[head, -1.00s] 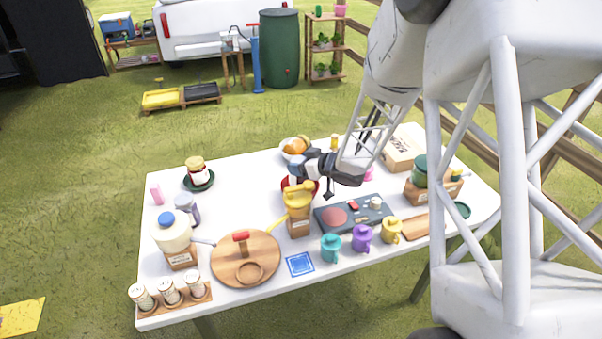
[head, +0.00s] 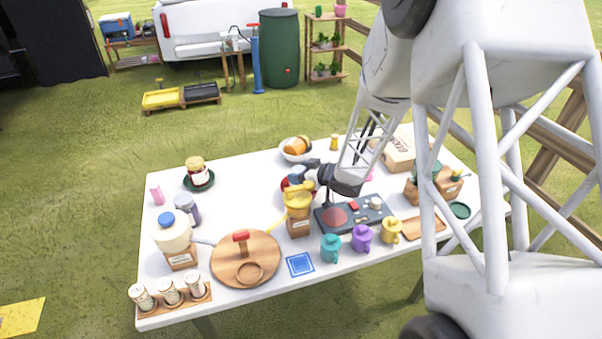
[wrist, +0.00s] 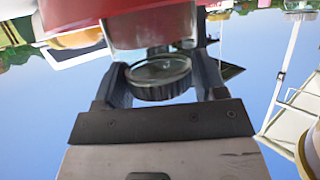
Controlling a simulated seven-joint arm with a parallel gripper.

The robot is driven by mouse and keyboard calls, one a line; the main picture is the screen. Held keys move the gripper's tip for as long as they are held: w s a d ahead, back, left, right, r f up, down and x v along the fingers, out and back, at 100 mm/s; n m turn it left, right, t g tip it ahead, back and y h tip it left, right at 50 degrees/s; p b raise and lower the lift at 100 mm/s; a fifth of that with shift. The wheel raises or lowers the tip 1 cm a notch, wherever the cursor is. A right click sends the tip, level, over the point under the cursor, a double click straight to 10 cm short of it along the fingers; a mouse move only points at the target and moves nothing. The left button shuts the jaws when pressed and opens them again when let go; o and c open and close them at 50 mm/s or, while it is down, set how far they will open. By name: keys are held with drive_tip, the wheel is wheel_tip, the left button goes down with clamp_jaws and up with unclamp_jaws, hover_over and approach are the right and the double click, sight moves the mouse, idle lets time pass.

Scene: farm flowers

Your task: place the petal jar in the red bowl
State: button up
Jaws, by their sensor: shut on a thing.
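My gripper (wrist: 161,82) is shut on the petal jar (wrist: 150,32), with one finger on each side of its dark ribbed lid (wrist: 160,84). The glass body reaches away from the fingers towards the red bowl (wrist: 75,12) at the top of the wrist view. I cannot tell whether the jar touches the bowl. In the head view, my gripper (head: 301,174) is low over the red bowl (head: 286,184). The bowl is mostly hidden by my gripper and the yellow watering can, and the jar cannot be made out there.
The yellow watering can (head: 298,199) stands on a wooden block just in front of the bowl. A white bowl of orange food (head: 297,148) is behind. A dark panel board (head: 352,214) lies to the right, with several coloured mugs in front. Bare table shows left of the bowl.

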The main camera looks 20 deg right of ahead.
drive_tip(key=o, duration=1.4)
drive_tip(key=shift+f, duration=0.1)
drive_tip(key=shift+c, duration=0.2)
drive_tip(key=v, duration=1.2)
